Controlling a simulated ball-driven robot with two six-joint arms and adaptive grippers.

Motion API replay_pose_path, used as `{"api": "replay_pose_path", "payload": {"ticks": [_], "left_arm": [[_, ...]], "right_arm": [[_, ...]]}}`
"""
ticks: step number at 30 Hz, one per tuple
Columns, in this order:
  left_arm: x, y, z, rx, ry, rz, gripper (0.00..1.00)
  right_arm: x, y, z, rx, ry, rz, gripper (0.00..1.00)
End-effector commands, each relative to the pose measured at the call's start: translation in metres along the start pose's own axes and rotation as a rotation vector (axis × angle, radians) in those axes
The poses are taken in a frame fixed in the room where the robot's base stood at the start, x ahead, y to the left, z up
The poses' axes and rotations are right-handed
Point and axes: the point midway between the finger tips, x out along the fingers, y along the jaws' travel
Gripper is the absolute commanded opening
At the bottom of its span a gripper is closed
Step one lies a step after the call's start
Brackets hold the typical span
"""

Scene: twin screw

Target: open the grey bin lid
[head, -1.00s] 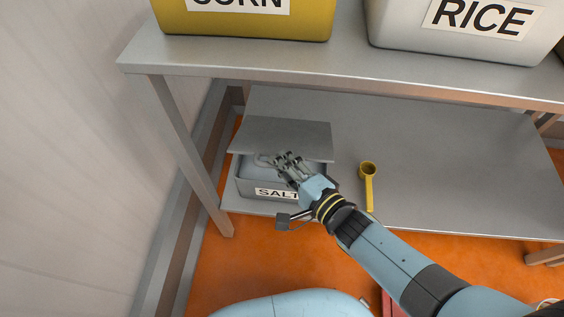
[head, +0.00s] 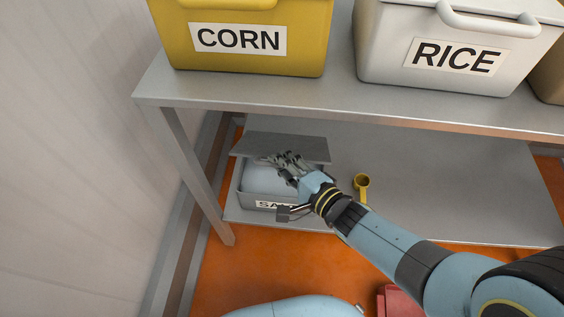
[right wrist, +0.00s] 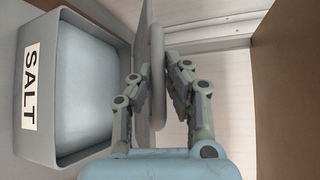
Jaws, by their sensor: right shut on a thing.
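The grey bin (head: 240,188) with a SALT label stands at the left of the lower shelf. It also shows in the right wrist view (right wrist: 122,48), with a pale blue-grey fill (right wrist: 85,85) inside. Its flat grey lid (head: 290,146) is raised at an angle above the bin, and the front of the opening is uncovered. In the right wrist view the lid (right wrist: 145,20) shows nearly edge-on with its bar handle (right wrist: 157,45). My right gripper (right wrist: 158,72) is shut on the handle, fingers on either side; in the head view it (head: 277,162) is at the lid's underside edge. My left gripper is out of view.
A yellow scoop (head: 362,183) is on the lower shelf (head: 440,190), right of my gripper. The upper shelf (head: 300,97) overhangs the lid and carries a yellow CORN bin (head: 300,55) and a white RICE bin (head: 385,60). A shelf leg (head: 190,165) and wall are left.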

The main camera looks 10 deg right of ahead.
Motion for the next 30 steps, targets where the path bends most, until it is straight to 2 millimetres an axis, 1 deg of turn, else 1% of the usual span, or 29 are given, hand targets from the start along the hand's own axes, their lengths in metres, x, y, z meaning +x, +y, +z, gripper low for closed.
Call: {"api": "replay_pose_path", "payload": {"ticks": [3,4,9,17,21,23,26,29,30], "left_arm": [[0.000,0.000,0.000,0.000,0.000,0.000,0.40],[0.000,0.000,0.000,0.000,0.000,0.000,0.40],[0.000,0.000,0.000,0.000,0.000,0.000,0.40],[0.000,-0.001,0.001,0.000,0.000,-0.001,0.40],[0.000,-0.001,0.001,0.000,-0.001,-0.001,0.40],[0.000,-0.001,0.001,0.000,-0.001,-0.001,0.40],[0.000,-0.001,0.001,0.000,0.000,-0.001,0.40],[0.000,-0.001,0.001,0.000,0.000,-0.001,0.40],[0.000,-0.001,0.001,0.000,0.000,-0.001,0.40]], "right_arm": [[-0.001,0.000,0.001,-0.002,-0.002,0.000,0.00],[-0.001,0.000,0.001,-0.002,-0.002,0.000,0.14],[0.000,0.000,0.000,-0.001,-0.001,0.000,0.36],[-0.001,0.000,0.000,0.000,-0.001,0.000,0.36],[-0.008,0.001,0.000,0.001,0.000,-0.001,0.36],[-0.015,0.001,0.000,-0.001,0.000,0.000,0.36],[-0.032,0.002,0.000,-0.001,0.001,0.002,0.36],[-0.053,0.001,0.001,-0.002,0.000,0.001,0.36],[-0.064,0.002,0.000,-0.002,0.000,0.002,0.36]]}}
